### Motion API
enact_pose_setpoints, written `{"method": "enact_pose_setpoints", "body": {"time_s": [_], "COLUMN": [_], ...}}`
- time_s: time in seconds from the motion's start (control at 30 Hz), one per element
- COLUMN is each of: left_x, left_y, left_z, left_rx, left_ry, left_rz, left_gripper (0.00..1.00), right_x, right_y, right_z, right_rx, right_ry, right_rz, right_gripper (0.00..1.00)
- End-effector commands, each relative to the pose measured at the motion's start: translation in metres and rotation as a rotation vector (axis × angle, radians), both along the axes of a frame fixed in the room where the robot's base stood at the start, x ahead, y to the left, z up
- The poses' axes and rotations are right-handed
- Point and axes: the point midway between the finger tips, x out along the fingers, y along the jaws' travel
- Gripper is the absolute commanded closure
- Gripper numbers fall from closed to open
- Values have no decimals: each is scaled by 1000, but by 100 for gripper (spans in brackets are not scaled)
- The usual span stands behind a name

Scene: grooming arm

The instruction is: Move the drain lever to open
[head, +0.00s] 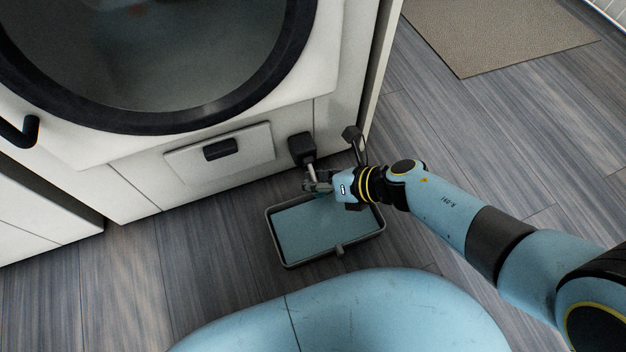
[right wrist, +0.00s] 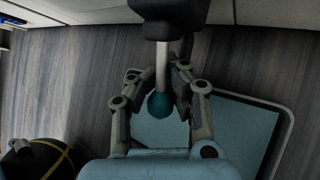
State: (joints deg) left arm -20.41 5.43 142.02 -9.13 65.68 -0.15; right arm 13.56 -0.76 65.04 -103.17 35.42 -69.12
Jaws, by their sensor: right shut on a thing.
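The drain lever (head: 311,171) hangs from a dark block (head: 302,147) at the lower front of the white machine. In the right wrist view, the lever (right wrist: 161,62) is a pale metal rod pointing down from the dark block, with a teal ball knob (right wrist: 160,104) at its end. My right gripper (head: 313,184) is at the lever, its fingers on both sides of the rod. In the right wrist view, my right gripper (right wrist: 162,78) is shut on the lever just above the knob. My left gripper is not in view.
A shallow tray with a grey rim (head: 276,247) and a blue inside sits on the wood floor under the lever. A small dark-handled panel (head: 245,150) is left of the lever. A beige mat (head: 500,35) lies at the back right. Open floor lies right.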

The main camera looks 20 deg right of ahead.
Motion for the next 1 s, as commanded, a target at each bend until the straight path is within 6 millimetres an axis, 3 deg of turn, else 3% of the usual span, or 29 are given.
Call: {"method": "enact_pose_setpoints", "body": {"time_s": [0.03,0.63,0.9,1.0], "left_x": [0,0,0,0], "left_y": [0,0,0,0], "left_z": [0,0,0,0], "left_rx": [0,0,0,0], "left_ry": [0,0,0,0], "left_rz": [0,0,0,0], "left_gripper": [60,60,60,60], "right_x": [-2,-3,-3,-2], "right_y": [-9,-9,-8,-7], "right_z": [-4,-4,-4,-3], "right_rx": [-20,-21,-18,-15], "right_ry": [2,4,4,3], "right_rz": [-2,-1,1,0], "right_gripper": [100,100,62,53]}}
